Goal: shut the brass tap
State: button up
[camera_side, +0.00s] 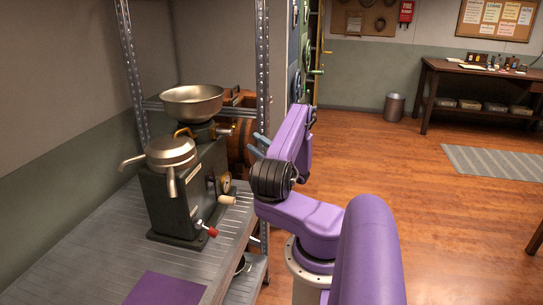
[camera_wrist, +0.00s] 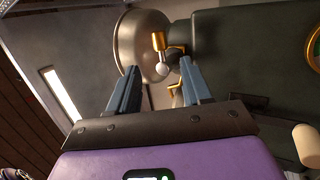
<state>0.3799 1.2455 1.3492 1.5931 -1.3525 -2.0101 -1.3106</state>
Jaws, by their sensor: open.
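The brass tap (camera_wrist: 158,42) shows in the wrist view as a short brass lever with a pale round end. It lies between the metal bowl and the dark machine body. In the side view a small brass part (camera_side: 181,132) shows just under the bowl. My gripper (camera_wrist: 158,72) is open, with its two blue fingers spread on either side of the pale end in the picture. I cannot tell whether they touch it. In the side view my gripper (camera_side: 260,145) is right of the machine, near the shelf post, and the fingers look empty.
The dark green machine (camera_side: 160,205) stands on a metal shelf (camera_side: 85,245). It carries a wide bowl (camera_side: 192,97), a spouted metal cover (camera_side: 170,150), a wooden crank handle (camera_side: 228,200) and a red knob (camera_side: 213,232). A perforated post (camera_side: 264,60) rises beside my gripper.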

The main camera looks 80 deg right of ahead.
jog(key=v, duration=0.6)
jog(key=shift+s+f, duration=0.15)
jog(key=shift+s, duration=0.1)
dwell(0.4)
jog(key=shift+a, duration=0.1)
dwell(0.6)
